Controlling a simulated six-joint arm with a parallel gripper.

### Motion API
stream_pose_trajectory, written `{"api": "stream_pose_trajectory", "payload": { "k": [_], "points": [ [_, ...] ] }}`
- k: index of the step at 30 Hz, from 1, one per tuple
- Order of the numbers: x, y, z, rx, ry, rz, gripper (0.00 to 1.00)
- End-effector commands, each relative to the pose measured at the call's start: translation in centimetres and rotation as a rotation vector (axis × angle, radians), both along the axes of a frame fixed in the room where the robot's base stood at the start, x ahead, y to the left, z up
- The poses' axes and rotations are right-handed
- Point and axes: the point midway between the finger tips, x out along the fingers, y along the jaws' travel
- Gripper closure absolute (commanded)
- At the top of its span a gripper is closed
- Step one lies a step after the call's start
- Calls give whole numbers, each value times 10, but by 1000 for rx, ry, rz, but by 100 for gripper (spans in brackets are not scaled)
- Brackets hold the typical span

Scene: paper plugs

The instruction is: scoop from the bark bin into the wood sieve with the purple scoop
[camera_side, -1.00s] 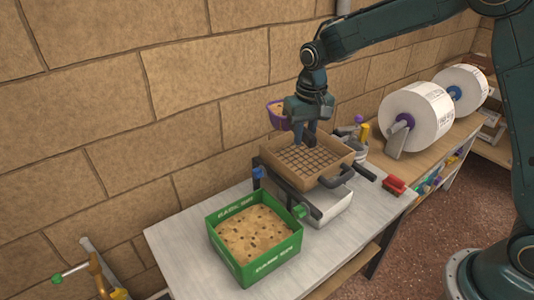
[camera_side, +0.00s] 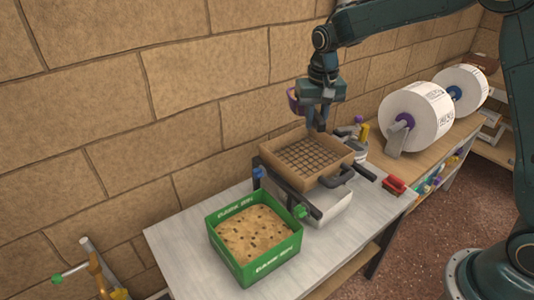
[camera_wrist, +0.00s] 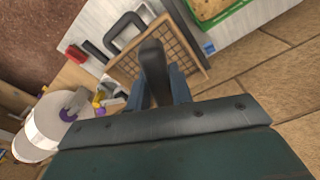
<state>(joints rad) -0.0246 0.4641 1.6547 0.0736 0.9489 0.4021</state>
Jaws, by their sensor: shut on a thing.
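My gripper (camera_side: 317,127) is shut on the dark handle of the purple scoop and is above the back right part of the wood sieve. The purple scoop (camera_side: 296,103) is raised behind and left of the fingers, partly hidden by them; how much it holds is unclear. In the wrist view the scoop's handle (camera_wrist: 153,62) stands between my fingers, and its bowl is hidden. The wood sieve (camera_side: 268,153) has a tan frame and a bare-looking mesh; it also shows in the wrist view (camera_wrist: 188,47). The green bark bin (camera_side: 273,268), full of tan, dark-flecked material, stands front left of the sieve.
The sieve rests on dark rails over a white tray (camera_side: 330,207), with a dark handle (camera_side: 337,177) at its right. A red-handled tool (camera_side: 394,185) lies to the right. Large white rolls (camera_side: 418,115) stand on the side bench. The stone wall is close behind.

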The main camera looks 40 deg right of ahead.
Motion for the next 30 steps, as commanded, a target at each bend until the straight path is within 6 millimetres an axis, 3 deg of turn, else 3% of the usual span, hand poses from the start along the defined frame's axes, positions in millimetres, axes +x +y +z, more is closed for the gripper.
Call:
{"api": "stream_pose_trajectory", "payload": {
  "k": [15, 30],
  "points": [
    [74, 5, -19, -15, 4, -601, 100],
    [128, 21, -50, -13, -6, -1238, 100]
  ]
}}
